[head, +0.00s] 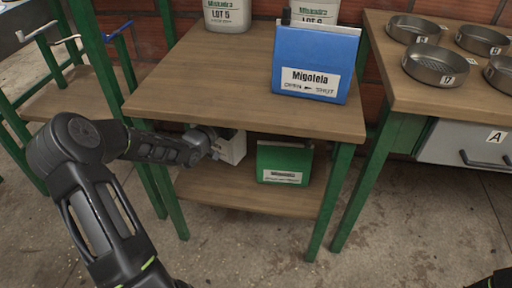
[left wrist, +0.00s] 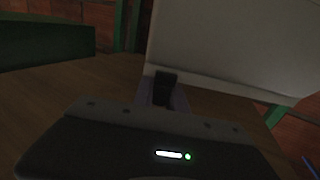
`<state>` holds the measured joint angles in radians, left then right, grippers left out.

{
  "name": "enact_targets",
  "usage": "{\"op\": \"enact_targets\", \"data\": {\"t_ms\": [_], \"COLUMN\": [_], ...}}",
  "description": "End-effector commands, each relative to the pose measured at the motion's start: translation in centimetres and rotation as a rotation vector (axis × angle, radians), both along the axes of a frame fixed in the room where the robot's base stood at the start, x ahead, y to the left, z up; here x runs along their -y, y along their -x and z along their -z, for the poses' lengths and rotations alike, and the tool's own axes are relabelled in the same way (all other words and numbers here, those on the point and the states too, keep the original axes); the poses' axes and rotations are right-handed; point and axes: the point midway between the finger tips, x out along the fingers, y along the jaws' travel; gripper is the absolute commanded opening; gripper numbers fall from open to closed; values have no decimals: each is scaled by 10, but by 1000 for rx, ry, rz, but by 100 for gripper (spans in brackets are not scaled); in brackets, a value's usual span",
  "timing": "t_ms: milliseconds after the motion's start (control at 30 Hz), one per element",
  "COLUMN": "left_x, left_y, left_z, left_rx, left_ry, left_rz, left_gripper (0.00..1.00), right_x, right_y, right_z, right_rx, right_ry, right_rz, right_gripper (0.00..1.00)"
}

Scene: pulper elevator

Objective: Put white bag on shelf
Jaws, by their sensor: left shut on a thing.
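The white bag (head: 231,147) is at the left part of the table's lower shelf (head: 225,190), under the table top. My left gripper (head: 212,137) reaches in under the table top from the left and is shut on the bag. In the left wrist view the bag (left wrist: 235,50) fills the upper right as a pale, tilted block, and the left gripper (left wrist: 165,88) is at its lower edge. I cannot tell whether the bag's base touches the shelf. My right gripper is not in view; only a dark bit of my right arm shows at the lower right corner.
A green box (head: 284,163) stands on the lower shelf right of the bag. A blue Migolela box (head: 315,60) and white LOT 5 container (head: 227,14) stand on the table top (head: 200,75). Green legs (head: 330,200) frame the shelf. Another table with round pans (head: 435,63) is at right.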

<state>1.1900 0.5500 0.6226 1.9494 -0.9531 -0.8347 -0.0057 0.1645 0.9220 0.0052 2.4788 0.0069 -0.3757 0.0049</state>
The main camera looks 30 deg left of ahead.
Motion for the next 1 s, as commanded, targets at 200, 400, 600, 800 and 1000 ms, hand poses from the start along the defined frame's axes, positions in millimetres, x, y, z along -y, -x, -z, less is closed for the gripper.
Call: {"op": "enact_targets", "data": {"t_ms": [200, 400, 600, 800, 1000], "left_x": [0, 0, 0, 0, 0], "left_y": [0, 0, 0, -1, -1], "left_z": [-2, 3, 36, 61, 61], "left_rx": [4, 3, 3, 4, 5], "left_ry": [-2, -1, 2, 0, -3], "left_rz": [1, 1, 0, 0, 1], "left_gripper": [0, 0, 0, 0, 0], "right_x": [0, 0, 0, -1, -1], "right_y": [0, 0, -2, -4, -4], "right_z": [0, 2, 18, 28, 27], "right_rx": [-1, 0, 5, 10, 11], "right_ry": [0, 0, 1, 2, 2], "right_rz": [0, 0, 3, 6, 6], "right_gripper": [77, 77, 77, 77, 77]}}
